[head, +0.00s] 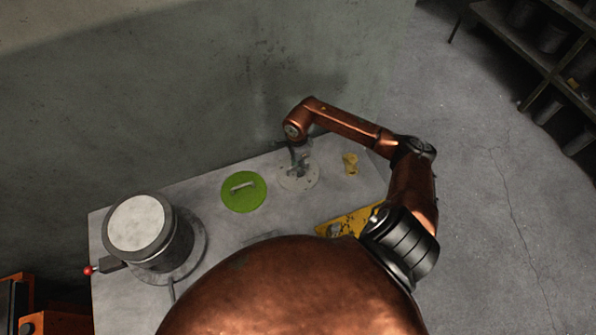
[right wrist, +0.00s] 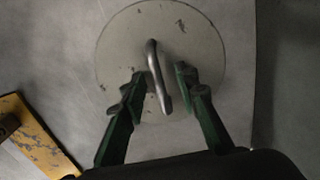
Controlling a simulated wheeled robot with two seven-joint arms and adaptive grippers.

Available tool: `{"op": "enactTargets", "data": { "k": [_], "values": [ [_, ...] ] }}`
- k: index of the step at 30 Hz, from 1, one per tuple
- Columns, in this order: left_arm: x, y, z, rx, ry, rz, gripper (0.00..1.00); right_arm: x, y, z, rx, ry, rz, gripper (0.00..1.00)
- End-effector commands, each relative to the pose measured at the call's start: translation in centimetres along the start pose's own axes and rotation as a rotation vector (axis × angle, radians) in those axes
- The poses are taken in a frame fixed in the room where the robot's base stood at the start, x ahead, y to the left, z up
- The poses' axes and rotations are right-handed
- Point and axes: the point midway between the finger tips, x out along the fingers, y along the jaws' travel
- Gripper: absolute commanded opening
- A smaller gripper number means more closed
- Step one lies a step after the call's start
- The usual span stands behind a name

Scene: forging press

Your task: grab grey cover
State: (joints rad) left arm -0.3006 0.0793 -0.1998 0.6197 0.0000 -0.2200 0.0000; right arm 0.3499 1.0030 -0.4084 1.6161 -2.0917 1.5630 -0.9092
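The grey cover (head: 311,178) is a flat round disc lying on the table top. In the right wrist view the grey cover (right wrist: 120,50) fills the top middle, with a metal bar handle (right wrist: 155,70) across its centre. My right gripper (head: 297,165) is over the cover in the head view. In the right wrist view my right gripper (right wrist: 160,80) has its fingers apart, one on each side of the handle, with gaps visible; whether they touch it at all I cannot tell. My left gripper is not in view.
A green round cover (head: 252,196) with a handle lies left of the grey one. A cylindrical pot (head: 165,240) stands at the table's left. A small yellow object (head: 350,162) and a yellow plate (head: 340,223) are to the right. A wall rises behind the table.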

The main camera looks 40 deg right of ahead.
Motion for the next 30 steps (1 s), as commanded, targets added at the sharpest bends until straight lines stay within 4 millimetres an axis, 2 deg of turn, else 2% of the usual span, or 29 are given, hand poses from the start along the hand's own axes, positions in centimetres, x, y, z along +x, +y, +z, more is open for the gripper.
{"op": "enactTargets", "data": {
  "k": [3,15,30],
  "values": [
    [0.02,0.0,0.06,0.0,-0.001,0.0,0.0,0.0,0.02,-0.05,0.001,0.0,0.0,0.28],
    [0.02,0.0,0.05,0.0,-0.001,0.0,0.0,-0.02,0.06,-0.09,0.001,0.0,0.0,0.0],
    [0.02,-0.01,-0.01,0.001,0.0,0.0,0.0,-0.02,0.06,-0.09,0.001,0.0,0.001,0.0]
  ]
}}
